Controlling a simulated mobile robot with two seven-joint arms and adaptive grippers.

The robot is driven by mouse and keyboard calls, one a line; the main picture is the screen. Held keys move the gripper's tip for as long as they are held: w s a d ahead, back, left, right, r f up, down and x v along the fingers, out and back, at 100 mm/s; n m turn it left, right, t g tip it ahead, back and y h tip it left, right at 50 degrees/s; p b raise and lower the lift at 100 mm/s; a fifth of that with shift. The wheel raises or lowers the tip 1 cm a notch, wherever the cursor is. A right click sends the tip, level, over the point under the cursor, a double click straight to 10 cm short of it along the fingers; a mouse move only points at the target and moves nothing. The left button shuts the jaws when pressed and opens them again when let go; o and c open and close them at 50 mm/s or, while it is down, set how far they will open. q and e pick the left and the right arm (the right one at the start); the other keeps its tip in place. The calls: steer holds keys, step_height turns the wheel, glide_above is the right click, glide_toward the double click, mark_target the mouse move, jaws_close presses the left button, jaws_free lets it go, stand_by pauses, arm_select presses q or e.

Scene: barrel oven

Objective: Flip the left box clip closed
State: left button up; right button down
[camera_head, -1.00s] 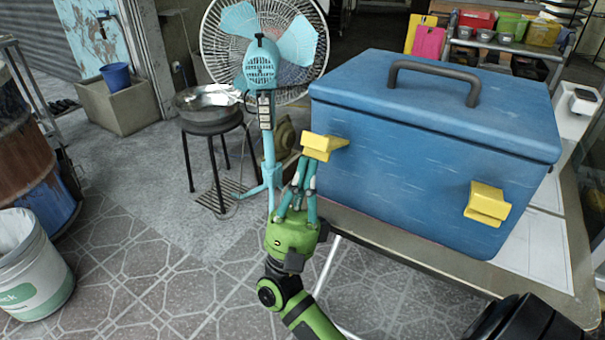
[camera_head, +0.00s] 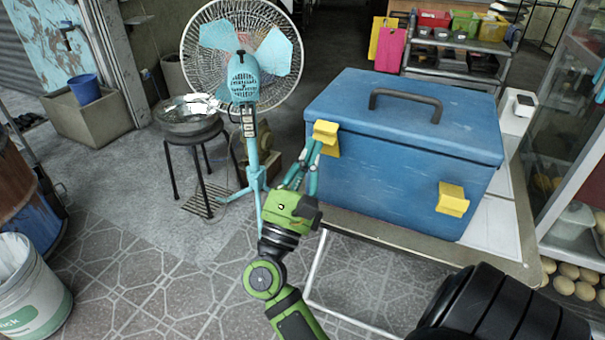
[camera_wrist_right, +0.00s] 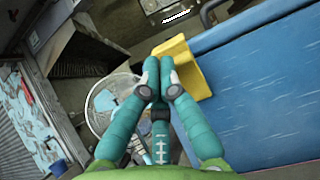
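The blue box (camera_head: 400,150) stands on a table with its lid down. Its left yellow clip (camera_head: 326,133) sits at the front left below the lid edge and hangs downward from a sticking-out top part. It also shows in the wrist view (camera_wrist_right: 184,68). The right yellow clip (camera_head: 452,199) looks similar, angled down on the front. My green right gripper (camera_head: 313,148) has its teal fingers pointing up at the left clip's left side. Its fingertips (camera_wrist_right: 159,68) are together with nothing between them, beside the clip; contact is unclear. My left gripper is not in view.
The table (camera_head: 480,252) has a bare strip in front of the box. A fan (camera_head: 243,80) and a stool with a metal bowl (camera_head: 190,113) stand left of it. A glass cabinet (camera_head: 575,150) stands at the right.

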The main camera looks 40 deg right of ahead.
steer(key=shift+w+d+r, duration=0.1)
steer(key=shift+d+r, duration=0.15)
steer(key=shift+d, duration=0.1)
steer(key=shift+a, duration=0.1)
steer(key=v, duration=1.2)
